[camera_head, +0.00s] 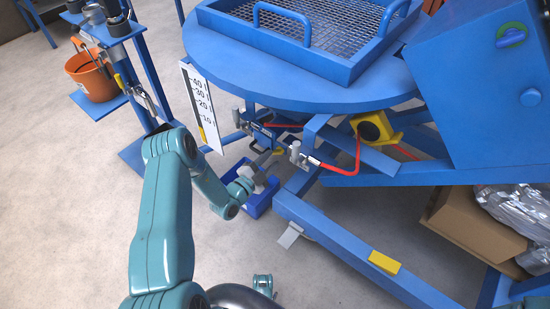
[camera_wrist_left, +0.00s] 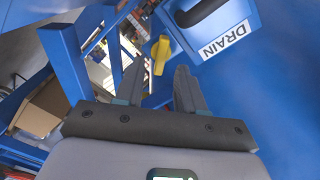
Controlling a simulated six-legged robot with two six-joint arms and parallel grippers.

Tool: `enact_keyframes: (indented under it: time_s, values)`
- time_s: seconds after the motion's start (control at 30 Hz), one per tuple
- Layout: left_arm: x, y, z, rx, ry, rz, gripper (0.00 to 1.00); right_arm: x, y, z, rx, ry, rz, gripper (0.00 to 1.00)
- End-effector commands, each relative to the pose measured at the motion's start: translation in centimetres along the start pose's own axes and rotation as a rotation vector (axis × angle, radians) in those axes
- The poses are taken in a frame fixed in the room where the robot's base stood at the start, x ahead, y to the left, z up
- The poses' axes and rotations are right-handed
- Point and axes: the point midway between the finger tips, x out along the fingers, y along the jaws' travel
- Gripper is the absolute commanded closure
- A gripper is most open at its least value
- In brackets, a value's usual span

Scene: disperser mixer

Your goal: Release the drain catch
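A yellow catch (camera_wrist_left: 161,52) shows in the left wrist view beside a white label reading DRAIN (camera_wrist_left: 224,40). A black handle (camera_wrist_left: 196,12) is on the blue surface above the label. My left gripper (camera_wrist_left: 158,74) is open, its two dark fingers apart with nothing visibly held. The catch appears just beyond and between the fingertips; I cannot tell whether they touch. In the head view my left gripper (camera_head: 267,161) is under the round blue platform's front edge, and the catch cannot be made out there.
A blue bin (camera_head: 259,203) is on the floor below the gripper. Red hoses (camera_head: 340,170) and blue frame beams surround this spot. A white scale board (camera_head: 201,105) hangs just left. A cardboard box (camera_head: 475,230) stands at right. Open floor lies left.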

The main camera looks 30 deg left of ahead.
Motion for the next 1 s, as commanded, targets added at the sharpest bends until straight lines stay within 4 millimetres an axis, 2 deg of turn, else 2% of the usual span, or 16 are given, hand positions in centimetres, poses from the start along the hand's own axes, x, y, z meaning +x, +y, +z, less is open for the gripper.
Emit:
enact_keyframes:
  time_s: [0.03, 0.2, 0.53, 0.57, 0.6, 0.67, 0.7, 1.0]
  values:
    - [1.0, 0.1, 0.0, 0.002, 0.004, -0.001, 0.62, 0.4, 0.2, -0.1, 0.002, 0.002, 0.000, 0.54]
    - [2.9, 0.0, 0.1, 0.001, 0.003, 0.001, 0.62, 0.7, 0.4, -0.2, 0.006, 0.005, 0.001, 0.54]
    - [3.3, -0.1, 0.1, 0.000, 0.001, 0.001, 0.62, 0.7, 0.4, -0.3, 0.007, 0.006, 0.001, 0.54]
    - [3.3, -0.1, 0.1, 0.000, 0.001, 0.001, 0.65, 0.7, 0.4, -0.3, 0.007, 0.006, 0.001, 0.54]
    - [3.3, -0.1, 0.1, 0.000, 0.001, 0.002, 0.78, 0.7, 0.4, -0.3, 0.007, 0.006, 0.001, 0.54]
    - [3.3, -0.1, 0.1, 0.000, 0.001, 0.002, 0.97, 0.7, 0.4, -0.3, 0.006, 0.006, 0.001, 0.54]
    - [3.3, -0.1, 0.1, 0.000, 0.001, 0.002, 1.00, 0.7, 0.4, -0.3, 0.006, 0.006, 0.001, 0.54]
    - [3.3, -0.1, 0.1, 0.035, 0.001, 0.002, 1.00, 0.6, 0.4, -0.2, 0.006, 0.006, 0.001, 0.54]
